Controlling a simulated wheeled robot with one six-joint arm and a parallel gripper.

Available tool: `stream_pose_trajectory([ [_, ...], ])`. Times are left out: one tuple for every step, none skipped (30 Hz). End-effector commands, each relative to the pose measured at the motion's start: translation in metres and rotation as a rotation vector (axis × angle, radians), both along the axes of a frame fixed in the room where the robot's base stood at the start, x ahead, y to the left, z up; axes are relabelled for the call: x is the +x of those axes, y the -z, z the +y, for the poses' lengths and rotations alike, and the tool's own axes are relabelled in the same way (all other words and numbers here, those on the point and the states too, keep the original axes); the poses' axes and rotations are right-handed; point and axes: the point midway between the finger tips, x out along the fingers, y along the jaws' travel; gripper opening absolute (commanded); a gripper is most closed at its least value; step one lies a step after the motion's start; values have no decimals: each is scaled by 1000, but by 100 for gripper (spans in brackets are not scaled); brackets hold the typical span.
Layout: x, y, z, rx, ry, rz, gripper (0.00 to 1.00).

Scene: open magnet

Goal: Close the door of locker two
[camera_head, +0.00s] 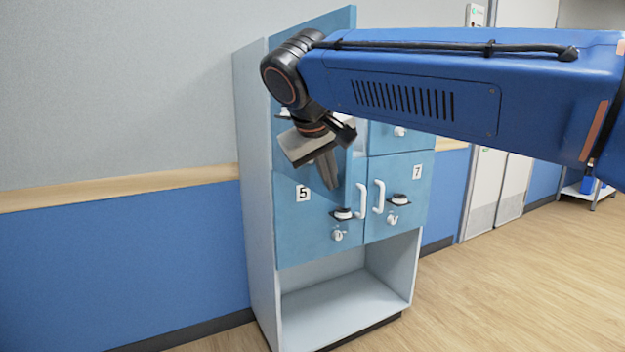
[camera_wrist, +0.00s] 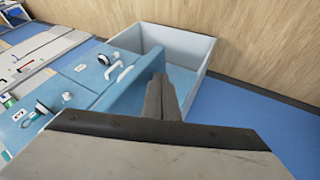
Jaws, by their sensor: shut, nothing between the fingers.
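The pale grey locker cabinet (camera_head: 255,180) with blue doors stands against the wall in the head view. No number two is readable, as my arm hides much of the upper cabinet. My gripper (camera_head: 331,184) points down in front of the cabinet, shut and empty, close to this panel; I cannot tell whether they touch. Its fingers show in the wrist view (camera_wrist: 160,90).
Door five (camera_head: 303,235) and door seven (camera_head: 398,195) are shut, with white handles and dark knobs standing out. Below them is an open compartment (camera_head: 345,305). The wooden floor (camera_head: 480,290) to the right is clear. A low shelf (camera_head: 588,190) stands far right.

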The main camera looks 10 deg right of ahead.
Motion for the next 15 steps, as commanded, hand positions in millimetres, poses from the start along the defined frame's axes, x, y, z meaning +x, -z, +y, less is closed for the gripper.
stream_pose_trajectory([
  [1,0,-7,2,-11,-1,0],
  [2,0,-11,1,-20,-2,0],
  [4,0,-16,0,-34,-1,0],
  [5,0,-19,1,-44,-1,0],
  [6,0,-23,1,-54,0,0],
  [7,0,-27,1,-67,-1,0],
  [8,0,-31,1,-76,-2,0],
  [9,0,-34,1,-86,-1,0],
  [11,0,-38,2,-100,-2,0],
  [12,0,-42,1,-110,-1,0],
  [13,0,-45,0,-120,-1,0],
  [15,0,-49,2,-132,-2,0],
  [17,0,-53,0,-143,-1,0],
  [18,0,-56,1,-152,-1,0],
  [20,0,-60,2,-167,-1,0],
])
